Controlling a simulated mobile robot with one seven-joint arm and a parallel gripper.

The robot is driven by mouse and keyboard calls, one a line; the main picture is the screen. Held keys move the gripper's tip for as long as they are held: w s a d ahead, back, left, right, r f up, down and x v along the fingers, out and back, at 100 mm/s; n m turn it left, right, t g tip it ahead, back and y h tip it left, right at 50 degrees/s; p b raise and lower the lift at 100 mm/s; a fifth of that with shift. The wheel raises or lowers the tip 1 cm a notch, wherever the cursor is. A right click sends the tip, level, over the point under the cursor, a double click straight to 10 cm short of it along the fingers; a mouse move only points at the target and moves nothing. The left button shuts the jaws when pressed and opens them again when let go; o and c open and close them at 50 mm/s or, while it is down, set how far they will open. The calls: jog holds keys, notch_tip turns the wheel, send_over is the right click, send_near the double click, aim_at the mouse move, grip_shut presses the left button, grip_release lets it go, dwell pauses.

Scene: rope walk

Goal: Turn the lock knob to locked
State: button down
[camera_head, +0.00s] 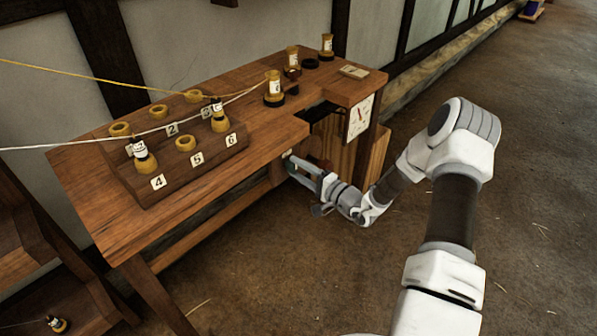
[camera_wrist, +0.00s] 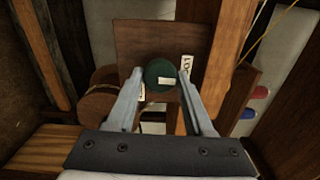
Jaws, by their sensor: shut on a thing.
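The lock knob (camera_wrist: 158,72) is round and dark green, with a pale mark on its face running from about the middle toward the right. It sits on a brown wooden plate (camera_wrist: 137,40). A white label (camera_wrist: 187,66) beginning "LO" is on the plate to the right of the knob, partly hidden by a finger. Another small white label (camera_wrist: 141,91) shows at the lower left. My gripper (camera_wrist: 161,80) is shut on the knob, one finger on each side.
The wooden bench (camera_head: 100,215) carries a numbered rack (camera_head: 203,172) with several bobbins and taut yarns. A dial (camera_head: 359,117) is on its right end. A red piece (camera_wrist: 261,92) and a blue piece (camera_wrist: 249,113) show in the wrist view. Floor to the right is clear.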

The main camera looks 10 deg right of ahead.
jog(key=shift+n, duration=0.4)
jog(key=shift+c, duration=1.6)
grip_release()
jog(key=shift+d, duration=0.1)
jog(key=p+v, duration=0.1)
jog(key=v, duration=1.6)
jog(key=shift+s+p, duration=0.15)
jog(key=shift+p, duration=0.25)
